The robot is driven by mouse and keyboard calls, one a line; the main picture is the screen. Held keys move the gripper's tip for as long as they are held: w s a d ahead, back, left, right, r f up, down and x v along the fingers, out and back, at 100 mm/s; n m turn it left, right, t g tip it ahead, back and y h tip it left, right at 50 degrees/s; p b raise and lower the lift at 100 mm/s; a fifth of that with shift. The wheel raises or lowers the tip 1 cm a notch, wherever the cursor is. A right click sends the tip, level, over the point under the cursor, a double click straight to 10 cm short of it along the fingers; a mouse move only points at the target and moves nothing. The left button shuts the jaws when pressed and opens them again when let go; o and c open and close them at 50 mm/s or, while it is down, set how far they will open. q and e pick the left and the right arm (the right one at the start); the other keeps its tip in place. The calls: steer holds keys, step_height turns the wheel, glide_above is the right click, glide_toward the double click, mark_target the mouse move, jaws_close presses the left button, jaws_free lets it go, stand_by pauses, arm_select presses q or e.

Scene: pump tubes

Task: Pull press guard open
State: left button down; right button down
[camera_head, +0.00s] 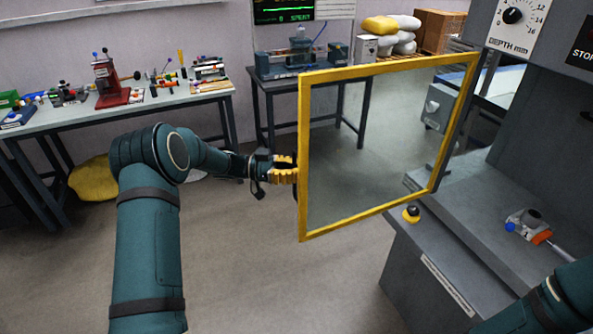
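The press guard (304,120) is a clear panel in a yellow frame. It stands swung out from the grey press (540,130), hinged along its right edge. My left gripper (285,170), with yellow ridged fingers, is at the middle of the guard's left edge. A dark handle piece there is mostly hidden by the fingers, and I cannot tell how firmly they close on it. My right arm shows at the bottom right corner; its gripper is out of view.
A small white, orange and blue part (528,224) lies on the press bed. A yellow and black button (411,213) is on the press's front left corner. A bench (150,108) with tools stands at the back left. The floor (255,270) below the guard is clear.

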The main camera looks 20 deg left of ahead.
arm_select(q)
steer(key=shift+a+f, duration=0.15)
steer(key=shift+a, duration=0.05)
steer(key=c, duration=1.4)
jaws_free()
steer(key=o, duration=0.4)
steer(key=shift+s+a, duration=0.15)
steer(key=shift+d, duration=0.2)
steer(key=shift+a, duration=0.1)
steer(key=v, duration=1.2)
